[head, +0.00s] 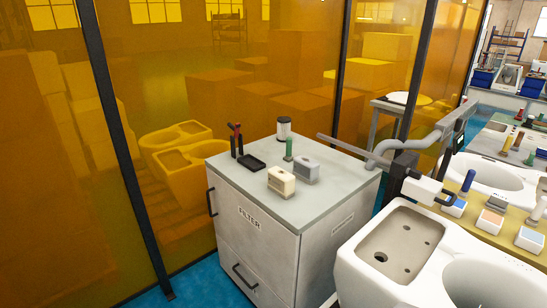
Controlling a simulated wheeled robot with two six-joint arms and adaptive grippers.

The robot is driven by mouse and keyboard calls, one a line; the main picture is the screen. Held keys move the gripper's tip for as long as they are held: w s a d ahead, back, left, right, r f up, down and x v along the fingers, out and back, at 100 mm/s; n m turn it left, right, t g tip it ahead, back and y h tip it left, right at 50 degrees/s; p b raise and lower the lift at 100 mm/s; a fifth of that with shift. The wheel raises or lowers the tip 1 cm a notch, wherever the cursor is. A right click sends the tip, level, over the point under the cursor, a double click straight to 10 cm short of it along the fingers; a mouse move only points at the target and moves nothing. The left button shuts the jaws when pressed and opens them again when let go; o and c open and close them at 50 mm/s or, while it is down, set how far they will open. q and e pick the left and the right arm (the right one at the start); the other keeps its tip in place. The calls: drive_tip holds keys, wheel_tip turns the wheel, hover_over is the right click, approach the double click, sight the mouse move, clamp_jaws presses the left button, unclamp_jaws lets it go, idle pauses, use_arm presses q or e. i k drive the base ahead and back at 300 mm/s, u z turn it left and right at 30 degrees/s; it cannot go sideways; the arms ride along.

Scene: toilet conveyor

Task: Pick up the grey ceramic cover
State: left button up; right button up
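A small grey block-shaped piece (306,171) with an opening in its side stands on top of the grey cabinet (235,185). It looks like the grey ceramic cover. A similar cream-coloured piece (281,182) stands close beside it, to the left and nearer to me. A green cylinder (289,150) stands upright just behind the two. Neither of my grippers shows in the head view, so nothing is seen touching the grey piece.
A black-and-white canister (284,128) and a red-and-black tool (237,141) with a black tray (252,162) stand farther back on the cabinet. A grey bar (352,151) reaches over its right side. White toilet bodies (375,275) stand at right. Orange transparent panels (200,90) rise behind.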

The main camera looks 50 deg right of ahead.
sight(306, 169)
drive_tip(key=i, duration=1.25)
drive_tip(key=z, duration=3.15)
drive_tip(key=i, duration=0.15)
drive_tip(key=z, duration=0.3)
